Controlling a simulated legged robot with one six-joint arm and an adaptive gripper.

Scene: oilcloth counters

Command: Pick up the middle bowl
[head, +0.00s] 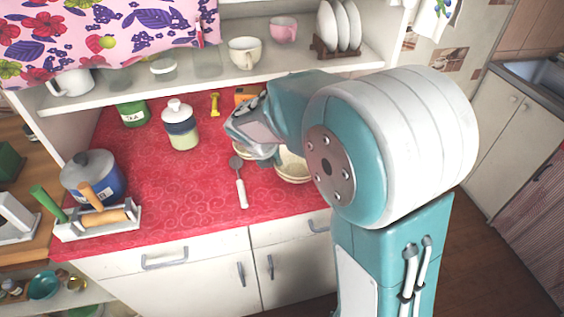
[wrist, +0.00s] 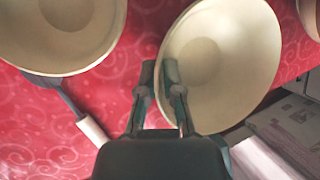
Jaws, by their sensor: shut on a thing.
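Three cream bowls are in the wrist view. The middle bowl (wrist: 225,65) is right of centre, and my gripper (wrist: 160,72) is shut on its left rim. The bowl looks tilted; I cannot tell whether it is clear of the counter. Another bowl (wrist: 62,35) lies to the upper left, apart from the fingers. Only a sliver of a third bowl (wrist: 312,15) shows at the right edge. In the head view, the middle bowl (head: 292,170) is partly hidden by my arm, and part of the left bowl (head: 243,148) shows beside my gripper (head: 266,152).
A lidded jar (head: 180,128), a blue pot (head: 92,177) and a utensil rack (head: 98,218) stand further left. A shelf (head: 215,82) overhangs the back.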

